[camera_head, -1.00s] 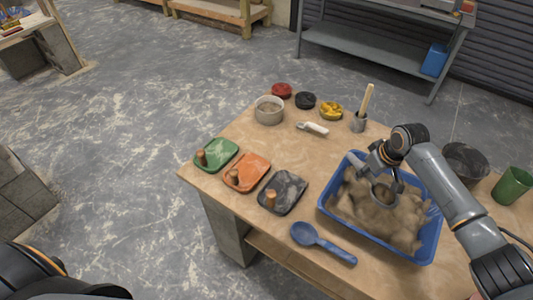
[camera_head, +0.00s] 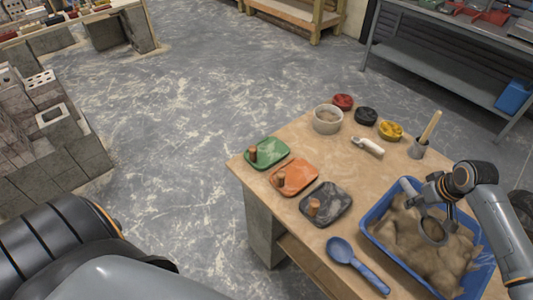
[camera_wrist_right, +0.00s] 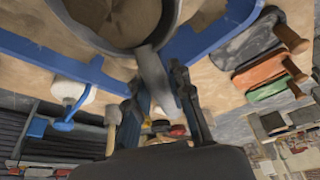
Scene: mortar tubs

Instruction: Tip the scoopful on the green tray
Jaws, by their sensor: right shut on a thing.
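The green tray (camera_head: 267,153) lies at the table's left corner in the head view, with a short brown peg-like handle at its left side. My right gripper (camera_head: 432,192) is over the blue tub (camera_head: 372,219) of sandy mortar (camera_head: 417,245). It is shut on the handle of a grey metal scoop (camera_head: 434,232). In the right wrist view, the scoop's round bowl (camera_wrist_right: 160,38) holds brown material, and the handle runs between the fingers (camera_wrist_right: 163,97). The scoop is well to the right of the green tray. My left gripper is out of view.
An orange tray (camera_head: 295,177) and a dark grey tray (camera_head: 326,204) lie between the green tray and tub. A blue spoon (camera_head: 357,266) lies in front. A pale bowl (camera_head: 327,119), small red, black and yellow items and a white-handled tool (camera_head: 368,146) are behind.

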